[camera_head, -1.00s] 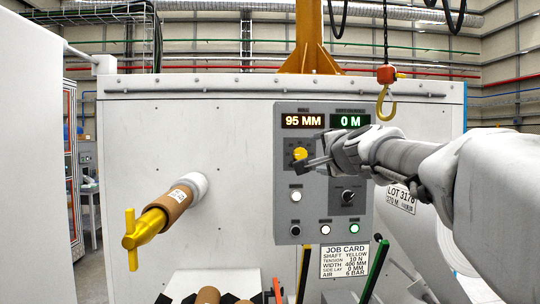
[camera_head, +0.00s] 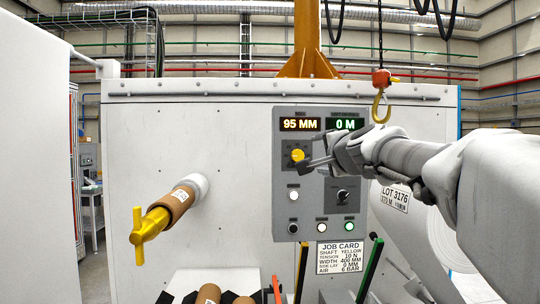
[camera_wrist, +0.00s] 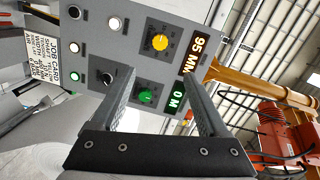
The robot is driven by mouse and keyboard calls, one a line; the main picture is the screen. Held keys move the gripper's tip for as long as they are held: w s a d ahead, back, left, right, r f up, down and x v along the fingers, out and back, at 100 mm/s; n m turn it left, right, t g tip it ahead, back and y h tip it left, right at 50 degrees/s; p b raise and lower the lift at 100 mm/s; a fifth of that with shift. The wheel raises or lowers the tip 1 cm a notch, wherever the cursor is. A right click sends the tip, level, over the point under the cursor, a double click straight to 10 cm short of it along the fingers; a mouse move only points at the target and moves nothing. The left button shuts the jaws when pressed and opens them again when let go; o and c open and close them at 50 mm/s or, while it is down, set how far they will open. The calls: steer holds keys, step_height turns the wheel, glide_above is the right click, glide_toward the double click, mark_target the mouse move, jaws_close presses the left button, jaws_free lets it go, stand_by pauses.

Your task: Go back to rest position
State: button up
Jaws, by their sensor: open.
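My gripper (camera_head: 308,164) is in front of the grey control panel (camera_head: 282,204), level with its yellow knob (camera_head: 297,155). In the wrist view my gripper (camera_wrist: 160,95) has its two fingers spread apart with nothing between them. There the fingers stand in front of the panel, with the green knob (camera_wrist: 147,95) seen between them and the yellow knob (camera_wrist: 160,42) beyond. From these views I cannot tell whether a finger touches the panel. The displays read 95 MM (camera_head: 300,124) and 0 M (camera_head: 345,124).
A yellow-handled shaft (camera_head: 150,228) with a brown core (camera_head: 180,201) sticks out at left. A hoist hook (camera_head: 381,106) hangs above my arm. A job card (camera_head: 339,257) is below the panel, near upright levers (camera_head: 370,270). A white roll (camera_head: 440,238) is at right.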

steer(key=s+a+f+n+g, duration=0.2)
steer(key=s+f+n+g, duration=0.15)
steer(key=s+f, duration=0.35)
steer(key=s+a+f+n+g+y, duration=0.15)
steer(key=s+f+n, duration=0.25)
steer(key=s+f, duration=0.4)
steer(key=s+a+f+n+g+h, duration=0.1)
steer(key=s+a+f+n+g, duration=0.2)
steer(key=s+f, duration=0.4)
steer(key=s+d+f+n+g+h, duration=0.1)
steer(key=s+d+f+n+g, duration=0.2)
steer(key=s+f, duration=0.8)
steer(key=shift+s+d+f+n+g+h, duration=0.3)
steer(key=shift+s+d+f+n+h, duration=0.05)
steer(key=shift+s+d+n, duration=0.45)
